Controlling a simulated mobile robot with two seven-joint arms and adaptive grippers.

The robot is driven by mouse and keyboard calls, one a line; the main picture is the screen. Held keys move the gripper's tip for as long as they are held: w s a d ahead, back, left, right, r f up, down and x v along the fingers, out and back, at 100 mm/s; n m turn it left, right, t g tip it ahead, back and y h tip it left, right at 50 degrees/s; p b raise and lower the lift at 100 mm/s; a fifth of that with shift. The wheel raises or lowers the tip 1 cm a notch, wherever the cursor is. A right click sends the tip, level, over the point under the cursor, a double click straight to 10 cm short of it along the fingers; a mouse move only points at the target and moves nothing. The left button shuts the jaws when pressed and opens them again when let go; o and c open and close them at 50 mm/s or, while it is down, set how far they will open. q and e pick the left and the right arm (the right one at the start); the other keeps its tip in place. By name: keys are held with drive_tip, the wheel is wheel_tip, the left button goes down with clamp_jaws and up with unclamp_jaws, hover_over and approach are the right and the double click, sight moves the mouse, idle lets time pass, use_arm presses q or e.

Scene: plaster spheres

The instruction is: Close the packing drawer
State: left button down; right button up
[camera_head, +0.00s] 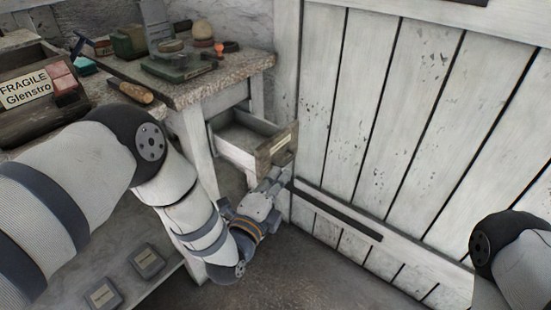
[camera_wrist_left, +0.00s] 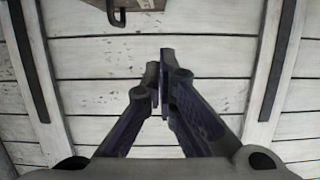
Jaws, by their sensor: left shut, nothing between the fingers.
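The packing drawer (camera_head: 243,150) stands pulled out from under the workbench. Its inside looks empty, and its wooden front (camera_head: 277,147) carries a pale label. In the left wrist view the wooden front with a dark handle (camera_wrist_left: 118,16) shows at the top edge, partly cut off. My left gripper (camera_head: 276,176) is just below the drawer front in the head view, and I cannot tell whether it touches. The left wrist view shows its fingers (camera_wrist_left: 160,62) shut and empty, with white planks behind. My right gripper is out of view.
The workbench (camera_head: 235,72) holds tools, tins and a wooden box (camera_head: 40,110) labelled "FRAGILE". A white plank door (camera_head: 380,100) with a dark bar (camera_head: 338,210) stands close to the right of the drawer. Two dark labelled blocks (camera_head: 147,262) (camera_head: 103,294) lie on a low shelf.

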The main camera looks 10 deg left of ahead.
use_arm(q)
drive_tip(key=w, duration=0.2)
drive_tip(key=w+a, duration=0.1)
drive_tip(key=w, duration=0.2)
drive_tip(key=w+b, duration=0.1)
drive_tip(key=w, duration=0.1)
drive_tip(key=shift+w+a, duration=0.3)
drive_tip(key=shift+a, duration=0.1)
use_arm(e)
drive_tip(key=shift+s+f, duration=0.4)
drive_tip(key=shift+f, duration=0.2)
use_arm(q)
drive_tip(key=shift+a+f, duration=0.1)
